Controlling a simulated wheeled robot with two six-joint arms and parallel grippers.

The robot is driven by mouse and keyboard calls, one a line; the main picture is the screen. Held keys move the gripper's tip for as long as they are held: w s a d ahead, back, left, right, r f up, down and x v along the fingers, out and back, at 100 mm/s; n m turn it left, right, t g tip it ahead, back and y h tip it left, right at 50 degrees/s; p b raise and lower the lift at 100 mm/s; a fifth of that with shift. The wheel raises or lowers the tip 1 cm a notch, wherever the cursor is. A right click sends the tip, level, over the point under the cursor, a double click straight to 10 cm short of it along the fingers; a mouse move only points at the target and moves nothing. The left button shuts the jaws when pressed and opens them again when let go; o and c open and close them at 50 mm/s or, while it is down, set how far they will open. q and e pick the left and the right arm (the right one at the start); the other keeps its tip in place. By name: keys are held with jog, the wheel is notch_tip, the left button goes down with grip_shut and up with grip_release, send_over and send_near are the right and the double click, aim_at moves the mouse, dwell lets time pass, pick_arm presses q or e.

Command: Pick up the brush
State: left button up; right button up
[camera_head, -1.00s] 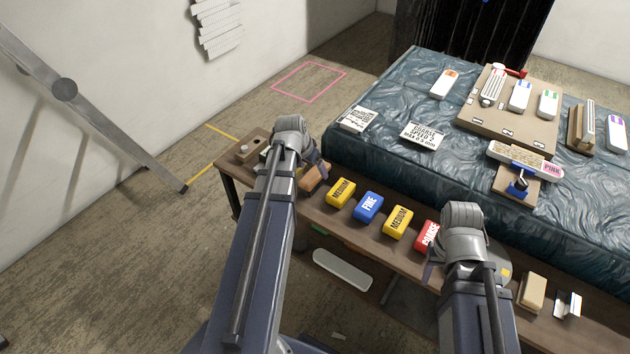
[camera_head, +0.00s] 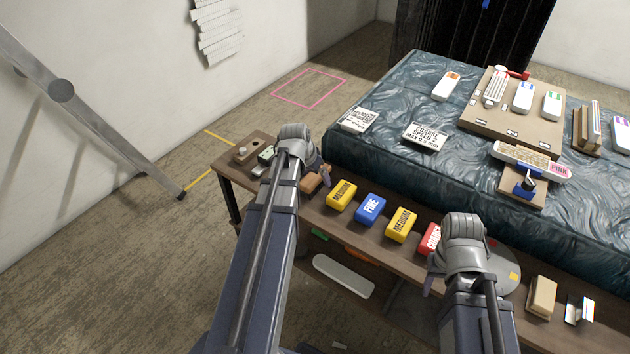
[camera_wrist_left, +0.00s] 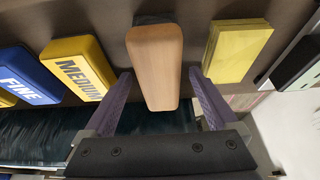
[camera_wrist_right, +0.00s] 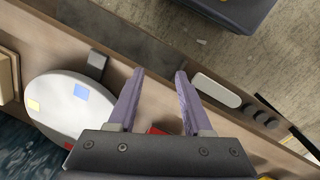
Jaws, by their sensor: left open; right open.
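The brush looks to be the wooden block (camera_wrist_left: 156,65) with a dark strip at its far end, in the left wrist view. In the head view it is the brown block (camera_head: 311,183) on the wooden bench, partly hidden by my left gripper (camera_head: 318,172). My left gripper is open, and in the left wrist view its fingers (camera_wrist_left: 160,78) appear on either side of the block. I cannot tell whether they touch it. My right gripper (camera_wrist_right: 160,72) is open and empty over the bench's front edge, and it also shows in the head view (camera_head: 433,275).
Yellow (camera_head: 341,194), blue (camera_head: 370,208) and red (camera_head: 430,238) sanding blocks line the bench. A yellow block (camera_wrist_left: 238,48) lies right of the brush in the left wrist view. A white disc (camera_wrist_right: 70,105) lies near my right gripper. The dark-covered table (camera_head: 385,160) stands behind.

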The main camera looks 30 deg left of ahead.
pick_arm(q)
jog(key=shift+f, duration=0.1)
grip_shut()
dwell(0.8)
notch_tip(320, 180, up, 11)
jog(key=p, duration=1)
jog(key=shift+f+p, duration=0.15)
jog(key=shift+p, duration=0.15)
jog(key=shift+f, duration=0.1)
jog(key=c, duration=0.6)
grip_release()
jog(key=c, duration=0.7)
